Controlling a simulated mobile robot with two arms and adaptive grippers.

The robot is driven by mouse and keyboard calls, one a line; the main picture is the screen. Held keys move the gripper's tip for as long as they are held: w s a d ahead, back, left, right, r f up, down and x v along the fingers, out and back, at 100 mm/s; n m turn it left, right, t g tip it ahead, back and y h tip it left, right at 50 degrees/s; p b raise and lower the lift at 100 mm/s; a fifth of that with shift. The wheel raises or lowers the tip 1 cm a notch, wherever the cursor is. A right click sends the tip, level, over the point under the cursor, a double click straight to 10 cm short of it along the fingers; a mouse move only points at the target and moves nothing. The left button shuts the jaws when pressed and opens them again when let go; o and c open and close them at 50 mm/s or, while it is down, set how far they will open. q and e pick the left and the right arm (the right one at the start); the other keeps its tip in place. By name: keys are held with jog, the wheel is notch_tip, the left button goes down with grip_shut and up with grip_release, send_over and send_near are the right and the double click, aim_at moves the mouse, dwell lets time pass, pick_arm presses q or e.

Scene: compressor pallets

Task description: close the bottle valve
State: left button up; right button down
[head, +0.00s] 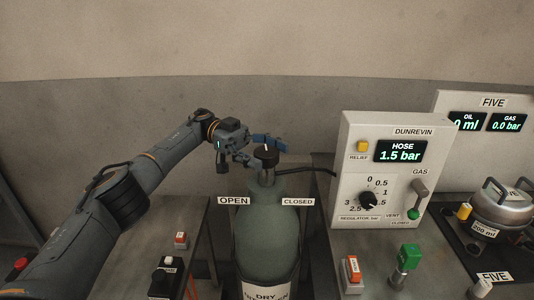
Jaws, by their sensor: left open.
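The green gas bottle (268,235) stands upright in the middle of the head view, with a label reading DRY on its front. Its dark valve knob (266,155) is on top, with a white mark on it. An OPEN sign (233,201) is left of the neck and a CLOSED sign (298,202) is right of it. My left gripper (262,148) reaches in from the left, open, with its fingers at the valve knob. A blue finger part lies just behind or beside the knob; I cannot tell whether it touches. My right gripper is not in view.
The DUNREVIN panel (387,211) stands right of the bottle, its HOSE display reading 1.5 bar. A black hose runs from the valve towards it. Red and green items (408,257) sit on the front bench.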

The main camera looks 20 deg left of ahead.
aim_at(267, 151)
pick_arm(q)
notch_tip(267, 151, up, 10)
jog(key=shift+r, duration=0.1)
dwell(0.4)
